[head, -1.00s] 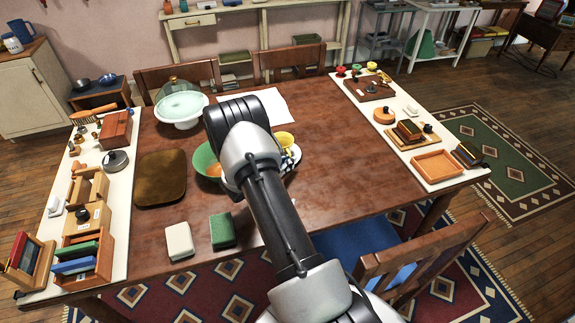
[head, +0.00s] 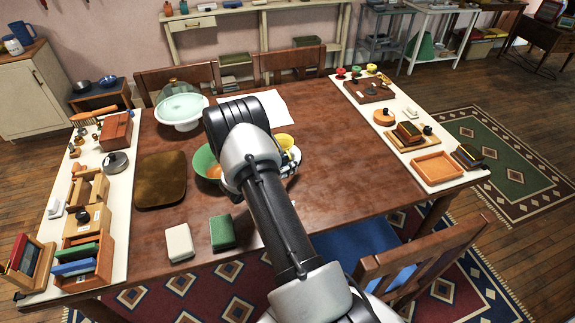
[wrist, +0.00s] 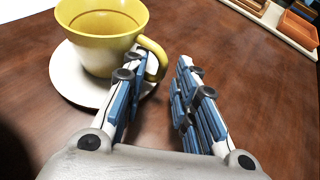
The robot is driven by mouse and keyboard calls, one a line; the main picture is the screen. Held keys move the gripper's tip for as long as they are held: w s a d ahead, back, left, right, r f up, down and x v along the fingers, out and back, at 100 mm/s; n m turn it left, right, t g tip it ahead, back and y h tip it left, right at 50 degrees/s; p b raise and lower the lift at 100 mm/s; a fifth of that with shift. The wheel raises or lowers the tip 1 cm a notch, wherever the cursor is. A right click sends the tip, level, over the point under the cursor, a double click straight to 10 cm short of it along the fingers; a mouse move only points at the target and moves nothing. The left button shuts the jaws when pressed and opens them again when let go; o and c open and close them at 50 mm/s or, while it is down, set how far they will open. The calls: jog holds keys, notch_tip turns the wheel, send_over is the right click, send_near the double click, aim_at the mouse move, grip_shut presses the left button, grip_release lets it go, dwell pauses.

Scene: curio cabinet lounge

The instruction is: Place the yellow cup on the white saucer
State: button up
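The yellow cup (wrist: 100,38) stands upright over the white saucer (wrist: 66,80) in the wrist view and appears to rest on it. Its handle points toward my gripper (wrist: 168,70). My gripper is open, its two blue-padded fingers apart with bare table between them. The left finger overlaps the cup's handle in the picture; I cannot tell if they touch. In the head view the cup (head: 285,141) shows just right of my arm, and only a sliver of the saucer (head: 296,156) shows.
A green bowl (head: 205,161) with something orange in it is left of my arm. A domed cake stand (head: 181,107), white paper (head: 270,104), a brown tray (head: 161,178) and two small blocks (head: 180,241) lie around. The table's right middle is clear.

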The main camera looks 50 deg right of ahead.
jog(key=p+v, duration=0.3)
jog(key=v, duration=0.8)
jog(key=shift+a+r, duration=0.2)
jog(key=shift+a, duration=0.05)
jog(key=s+a+r+m+g+y, duration=0.1)
jog(key=s+a+r+m, duration=0.25)
jog(key=r, duration=0.35)
jog(key=s+a+r+m+g+y, duration=0.1)
jog(key=s+a+r+m+y, duration=0.2)
jog(key=r, duration=0.4)
jog(key=s+a+r+m+g, duration=0.1)
jog(key=s+a+r+m, duration=0.1)
jog(key=s+r+m, duration=0.35)
jog(key=s+a+r+m+t+y, duration=0.2)
jog(key=s+a+r+y, duration=0.1)
jog(key=a, duration=0.4)
jog(key=s+a+r+m+t+y, duration=0.2)
jog(key=s+a+r+y, duration=0.1)
jog(key=s+a, duration=0.2)
jog(key=s+a+r+m+t+y, duration=0.2)
jog(key=s+a+r+m+y, duration=0.1)
jog(key=a, duration=0.5)
jog(key=shift+s+a+r+y, duration=0.3)
jog(key=shift+s+a+r, duration=0.05)
jog(key=shift+s, duration=0.05)
